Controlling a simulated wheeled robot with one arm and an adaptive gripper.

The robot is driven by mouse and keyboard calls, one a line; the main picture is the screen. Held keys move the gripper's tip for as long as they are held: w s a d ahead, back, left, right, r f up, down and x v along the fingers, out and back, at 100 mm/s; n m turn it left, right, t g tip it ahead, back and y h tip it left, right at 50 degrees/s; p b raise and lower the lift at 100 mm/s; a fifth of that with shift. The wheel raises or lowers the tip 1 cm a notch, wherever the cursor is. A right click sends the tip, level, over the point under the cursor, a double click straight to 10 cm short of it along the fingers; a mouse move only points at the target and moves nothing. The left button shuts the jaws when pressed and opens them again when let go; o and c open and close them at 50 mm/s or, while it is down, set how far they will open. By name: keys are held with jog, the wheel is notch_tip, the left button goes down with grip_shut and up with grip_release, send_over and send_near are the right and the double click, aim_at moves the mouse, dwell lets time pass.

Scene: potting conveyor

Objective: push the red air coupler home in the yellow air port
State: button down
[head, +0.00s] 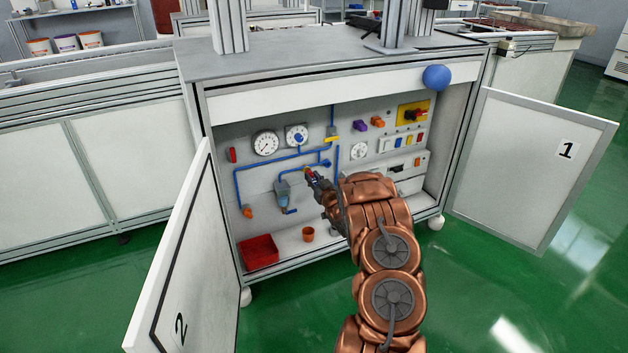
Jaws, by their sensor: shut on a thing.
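My copper-coloured arm reaches into the open cabinet, and my gripper (313,176) is at the back panel, near the middle. It is shut on a small red piece at its tips, which appears to be the red air coupler (311,173). A small yellow spot, likely the yellow air port (307,169), shows right at the coupler's far end. The parts are too small to tell whether the coupler is seated in the port, only touching it or just in front of it. The gripper fingers hide part of the coupler.
Blue pipes (238,185), a gauge (265,143) and a regulator (283,189) surround the gripper. A red bin (259,251) and an orange cup (308,234) stand on the cabinet floor. Open doors 2 (178,265) and 1 (535,170) flank the opening.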

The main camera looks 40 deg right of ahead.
jog(key=shift+w+d, duration=0.15)
jog(key=shift+w, duration=0.45)
jog(key=c, duration=0.9)
grip_release()
jog(key=shift+s, duration=0.15)
jog(key=v, duration=1.1)
jog(key=shift+s, duration=0.35)
